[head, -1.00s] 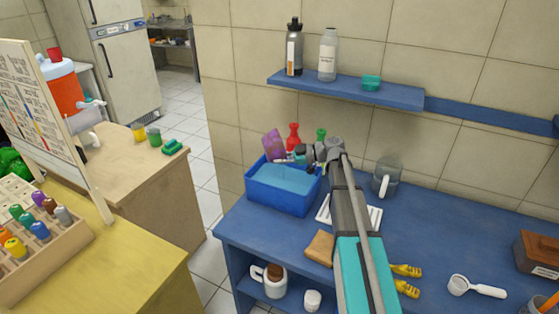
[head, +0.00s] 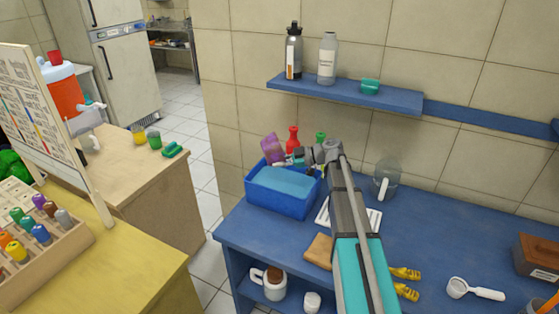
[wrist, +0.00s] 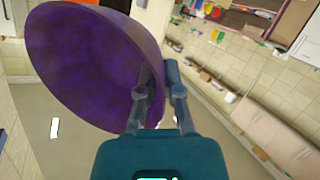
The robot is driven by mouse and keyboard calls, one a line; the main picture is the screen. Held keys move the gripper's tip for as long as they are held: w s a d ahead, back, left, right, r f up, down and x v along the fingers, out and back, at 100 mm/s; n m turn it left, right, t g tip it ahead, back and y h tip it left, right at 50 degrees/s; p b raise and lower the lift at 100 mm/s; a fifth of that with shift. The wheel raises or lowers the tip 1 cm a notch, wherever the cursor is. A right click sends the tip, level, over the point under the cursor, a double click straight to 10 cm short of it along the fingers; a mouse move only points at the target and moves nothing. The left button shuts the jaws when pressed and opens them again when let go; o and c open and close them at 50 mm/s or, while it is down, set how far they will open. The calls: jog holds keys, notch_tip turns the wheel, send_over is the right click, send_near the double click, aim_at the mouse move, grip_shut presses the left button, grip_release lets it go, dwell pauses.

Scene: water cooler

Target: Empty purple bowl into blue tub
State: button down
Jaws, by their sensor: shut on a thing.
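The purple bowl (head: 272,148) is over the back left of the blue tub (head: 277,204) in the head view, strongly tilted. In the wrist view the bowl (wrist: 95,65) fills the upper left, and the inside that shows is bare purple. My gripper (wrist: 158,95) is shut on the bowl's wall near its rim. In the head view my gripper (head: 302,158) is at the tub's back right, partly hidden by my own arm. The tub stands on the blue counter and has a light blue surface inside it.
Red (head: 293,138) and green (head: 320,139) bottles stand behind the tub. A wall shelf (head: 345,92) with bottles hangs above.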

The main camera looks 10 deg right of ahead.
jog(key=shift+a+r+h+p, duration=0.15)
jog(key=shift+r+h+p, duration=0.1)
jog(key=shift+h+p, duration=0.35)
jog(key=shift+f, duration=0.15)
jog(key=shift+a+r+h+p, duration=0.15)
jog(key=shift+r+h+p, duration=0.15)
jog(key=shift+p, duration=0.6)
jog(key=shift+a+n+h+p, duration=0.1)
jog(key=shift+n+h+p, duration=0.25)
jog(key=shift+p, duration=0.25)
jog(key=shift+a+h+p, duration=0.1)
jog(key=shift+h+p, duration=0.25)
jog(key=shift+f, duration=0.15)
jog(key=shift+s+h+p, duration=0.1)
jog(key=shift+h+p, duration=0.3)
jog(key=shift+p, duration=0.2)
jog(key=shift+a+r+h, duration=0.1)
jog(key=shift+r+h, duration=0.1)
jog(key=shift+h, duration=0.1)
jog(key=shift+f+n+h+p, duration=0.1)
jog(key=shift+n+h+p, duration=0.15)
jog(key=shift+h+p, duration=0.4)
